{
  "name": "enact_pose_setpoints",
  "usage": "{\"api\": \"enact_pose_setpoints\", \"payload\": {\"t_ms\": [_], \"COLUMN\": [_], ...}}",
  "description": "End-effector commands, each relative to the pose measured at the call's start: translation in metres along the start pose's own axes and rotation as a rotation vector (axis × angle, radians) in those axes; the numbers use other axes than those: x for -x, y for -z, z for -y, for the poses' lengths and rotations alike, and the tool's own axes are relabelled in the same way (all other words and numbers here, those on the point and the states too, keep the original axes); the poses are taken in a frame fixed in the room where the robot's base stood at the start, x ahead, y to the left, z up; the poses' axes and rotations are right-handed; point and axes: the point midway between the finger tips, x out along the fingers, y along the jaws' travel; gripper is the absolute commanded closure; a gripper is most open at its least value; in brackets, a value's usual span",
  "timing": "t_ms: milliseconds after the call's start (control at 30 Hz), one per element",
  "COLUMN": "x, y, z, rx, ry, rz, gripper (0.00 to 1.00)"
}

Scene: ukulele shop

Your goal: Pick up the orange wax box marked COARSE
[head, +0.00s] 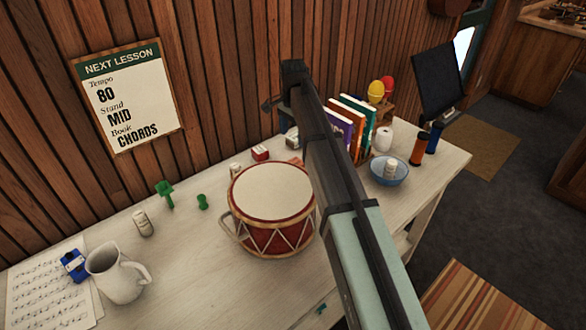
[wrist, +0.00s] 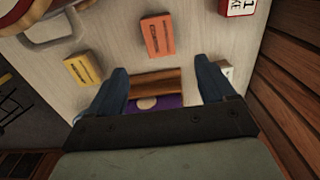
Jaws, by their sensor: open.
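An orange box (wrist: 158,36) with dark lettering lies on the pale table, beyond my fingertips in the wrist view. A yellow-orange box (wrist: 83,69) with dark print lies to its lower left, outside my left finger. The print on both is too small to read, so I cannot tell which says COARSE. In the head view an orange piece (head: 296,161) shows beside the drum, partly behind my arm. My gripper (wrist: 163,78) is open and empty, above the table, with a wooden piece and a purple item below between its fingers.
The red drum (head: 270,210) stands close by. A red and white box (head: 260,153) is near the wall. Books (head: 352,125), a blue bowl (head: 389,170) and bottles stand to the right. Wood-plank wall (head: 220,70) runs behind.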

Motion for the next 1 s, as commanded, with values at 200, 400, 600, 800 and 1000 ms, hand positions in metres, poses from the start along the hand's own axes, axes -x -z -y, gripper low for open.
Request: {"api": "enact_pose_setpoints", "payload": {"t_ms": [200,400,600,800,1000], "x": [-0.037,-0.066,-0.078,-0.087,-0.111], "y": [-0.001,-0.001,-0.001,-0.001,-0.003], "z": [-0.001,0.000,0.000,-0.001,-0.003], "rx": [0.000,0.000,0.000,0.000,0.000], "ry": [-0.001,0.001,0.003,0.002,0.002], "rz": [0.001,0.002,0.001,0.001,0.002], "gripper": [0.17,0.17,0.17,0.17,0.17]}}
